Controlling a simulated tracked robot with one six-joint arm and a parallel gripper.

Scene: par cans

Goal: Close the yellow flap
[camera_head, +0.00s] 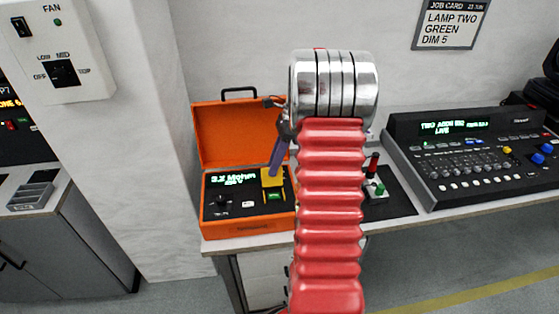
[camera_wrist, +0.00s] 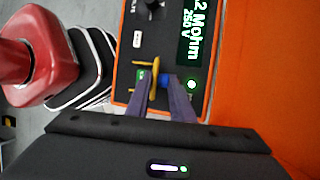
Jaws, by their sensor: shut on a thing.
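The yellow flap (camera_head: 272,178) is on the panel of an orange case, standing up beside a green button (camera_head: 275,195) that shows uncovered. In the wrist view the flap (camera_wrist: 153,72) appears nearly edge-on, with the green button (camera_wrist: 142,75) to its left and a blue patch (camera_wrist: 166,79) to its right. My gripper (camera_head: 275,166) reaches down to the flap from above. In the wrist view its fingers (camera_wrist: 165,93) are close together at the flap, shut on it. The fingers hide part of the flap's lower end there.
The orange case (camera_head: 225,140) has its lid open behind the panel. The panel carries a lit display (camera_head: 234,179) and a knob (camera_head: 222,200). A box with a red lever (camera_head: 373,163) stands to the right, then a lighting console (camera_head: 470,155).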

